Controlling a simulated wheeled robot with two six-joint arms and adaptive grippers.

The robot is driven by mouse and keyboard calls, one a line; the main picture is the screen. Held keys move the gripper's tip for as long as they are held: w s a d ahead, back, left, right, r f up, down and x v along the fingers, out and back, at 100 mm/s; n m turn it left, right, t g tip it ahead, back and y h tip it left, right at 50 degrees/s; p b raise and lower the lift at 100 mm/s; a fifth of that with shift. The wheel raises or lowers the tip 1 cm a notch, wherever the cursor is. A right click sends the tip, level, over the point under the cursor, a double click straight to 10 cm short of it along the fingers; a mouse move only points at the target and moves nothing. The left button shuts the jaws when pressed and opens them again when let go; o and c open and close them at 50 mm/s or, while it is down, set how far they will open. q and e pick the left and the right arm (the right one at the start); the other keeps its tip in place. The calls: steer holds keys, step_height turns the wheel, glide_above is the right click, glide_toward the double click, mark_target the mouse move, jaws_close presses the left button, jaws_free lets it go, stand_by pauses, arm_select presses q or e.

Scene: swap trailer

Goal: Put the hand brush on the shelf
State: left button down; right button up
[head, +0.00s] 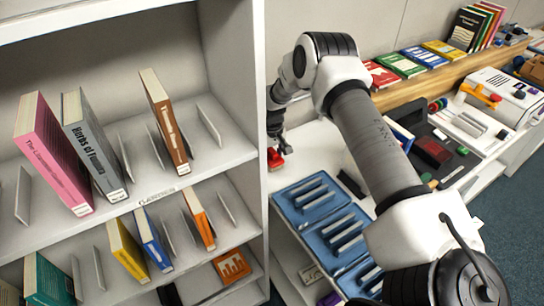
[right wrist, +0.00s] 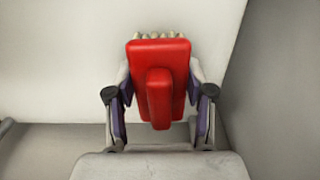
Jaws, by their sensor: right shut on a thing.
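The hand brush (right wrist: 158,55) is red with a block handle and pale bristles at its far edge. My right gripper (right wrist: 160,112) is shut on it, one finger on each side. In the head view the red brush (head: 275,160) shows small below my right gripper (head: 276,146), just right of the bookcase's side panel. I cannot tell whether the brush touches the white surface under it. The white bookcase (head: 254,100) has shelves with books and thin dividers. A wooden shelf (head: 410,88) runs along the back wall. My left gripper is out of view.
Blue trays (head: 318,205) with slots sit on the white counter, right of the bookcase. A dark tray (head: 440,165) with small items and a white machine (head: 505,95) stand farther right. Books (head: 408,65) line the wooden shelf. My right arm spans over the counter.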

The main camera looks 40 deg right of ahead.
steer(key=shift+f, duration=0.25)
steer(key=o, duration=1.2)
steer(key=shift+w+f, duration=0.1)
steer(key=shift+r, duration=0.2)
